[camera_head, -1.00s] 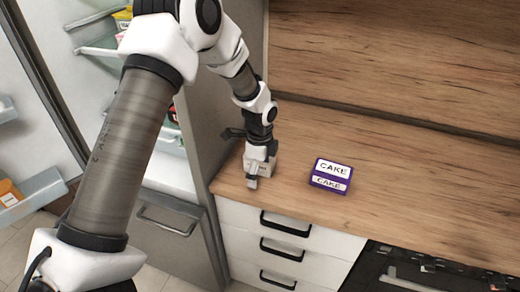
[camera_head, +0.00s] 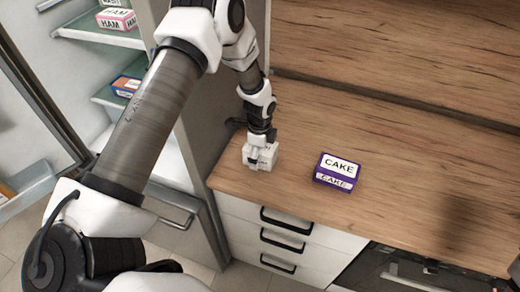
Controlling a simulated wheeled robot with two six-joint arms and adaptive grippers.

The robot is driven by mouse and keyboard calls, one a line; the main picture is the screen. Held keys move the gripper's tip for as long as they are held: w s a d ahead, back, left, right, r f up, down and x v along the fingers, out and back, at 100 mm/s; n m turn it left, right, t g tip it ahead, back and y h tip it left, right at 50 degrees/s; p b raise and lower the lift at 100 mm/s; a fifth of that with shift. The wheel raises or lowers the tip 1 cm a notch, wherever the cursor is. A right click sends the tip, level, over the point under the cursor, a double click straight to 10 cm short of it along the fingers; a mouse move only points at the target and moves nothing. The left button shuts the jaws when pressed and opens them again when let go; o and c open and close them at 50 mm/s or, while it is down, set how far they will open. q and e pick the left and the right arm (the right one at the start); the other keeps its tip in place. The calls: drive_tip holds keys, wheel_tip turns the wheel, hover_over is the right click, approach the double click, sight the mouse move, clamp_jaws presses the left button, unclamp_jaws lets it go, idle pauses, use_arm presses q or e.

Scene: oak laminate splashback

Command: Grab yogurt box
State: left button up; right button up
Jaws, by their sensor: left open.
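The open fridge (camera_head: 185,150) stands at the left, with a HAM box (camera_head: 116,19) on a shelf. Drawers (camera_head: 285,240) are below. The counter's right side is clear.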

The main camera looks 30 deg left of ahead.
use_arm(q)
drive_tip(key=shift+s+d+r, duration=0.25)
drive_tip(key=c, duration=0.5)
drive_tip(key=shift+d, duration=0.1)
drive_tip(key=c, duration=1.1)
drive_tip(key=shift+o, duration=0.2)
use_arm(e)
drive_tip(key=shift+s+d, duration=0.25)
drive_tip(key=shift+s, duration=0.05)
use_arm(q)
drive_tip(key=shift+r, duration=0.15)
use_arm(e)
drive_tip(key=shift+f, duration=0.15)
